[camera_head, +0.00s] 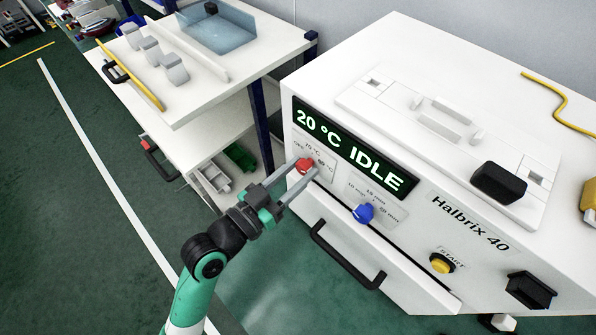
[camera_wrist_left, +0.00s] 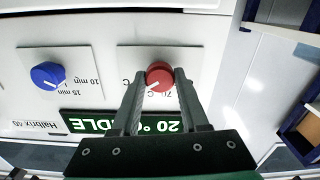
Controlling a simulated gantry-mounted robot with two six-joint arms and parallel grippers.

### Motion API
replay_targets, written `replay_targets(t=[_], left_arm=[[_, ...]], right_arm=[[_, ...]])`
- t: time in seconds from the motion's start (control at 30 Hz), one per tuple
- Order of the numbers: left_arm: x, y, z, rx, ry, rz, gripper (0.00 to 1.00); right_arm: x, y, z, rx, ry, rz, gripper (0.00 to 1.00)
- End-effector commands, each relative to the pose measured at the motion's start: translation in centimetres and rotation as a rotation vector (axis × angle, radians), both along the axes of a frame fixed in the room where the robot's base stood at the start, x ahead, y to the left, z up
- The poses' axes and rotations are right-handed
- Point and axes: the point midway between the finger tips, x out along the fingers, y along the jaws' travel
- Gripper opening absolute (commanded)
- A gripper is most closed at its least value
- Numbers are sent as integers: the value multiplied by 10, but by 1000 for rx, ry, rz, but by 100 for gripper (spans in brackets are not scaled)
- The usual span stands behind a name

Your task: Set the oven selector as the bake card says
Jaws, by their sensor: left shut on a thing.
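The oven (camera_head: 340,225) is a white cabinet marked "Halbrix 40", with a display (camera_head: 345,145) reading "20 °C IDLE". My left gripper (camera_head: 303,172) is shut on the red selector knob (camera_head: 304,164), which has temperature marks around it. In the left wrist view the red knob (camera_wrist_left: 159,76) sits between the fingertips, its white pointer line at the lower left. The blue knob (camera_head: 363,213), with minute marks, is beside it and untouched; it also shows in the left wrist view (camera_wrist_left: 48,75). A yellow START button (camera_head: 442,262) is at lower right. No bake card is recognisable. My right gripper is not in view.
A black door handle (camera_head: 345,256) sticks out below the knobs. A white shelf table (camera_head: 190,105) stands left of the oven, with a blue tray (camera_head: 217,28) and several grey blocks on it. The floor at left is clear.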

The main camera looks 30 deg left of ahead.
Motion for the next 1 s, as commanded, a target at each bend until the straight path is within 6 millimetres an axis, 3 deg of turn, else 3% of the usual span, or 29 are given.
replay_targets(t=[0.63, 0.67, 0.7, 0.83, 1.0], left_arm=[[0, 0, 0, 58, -18, 0, 0], [0, 0, 0, 58, -18, 0, 46], [0, 0, 0, 58, -18, 0, 53], [0, 0, 0, 57, -18, 0, 74], [0, 0, 0, 56, -18, 0, 74]], right_arm=[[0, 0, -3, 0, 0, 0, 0], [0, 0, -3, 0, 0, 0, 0], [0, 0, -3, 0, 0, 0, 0], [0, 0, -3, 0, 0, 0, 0], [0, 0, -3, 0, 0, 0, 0]])
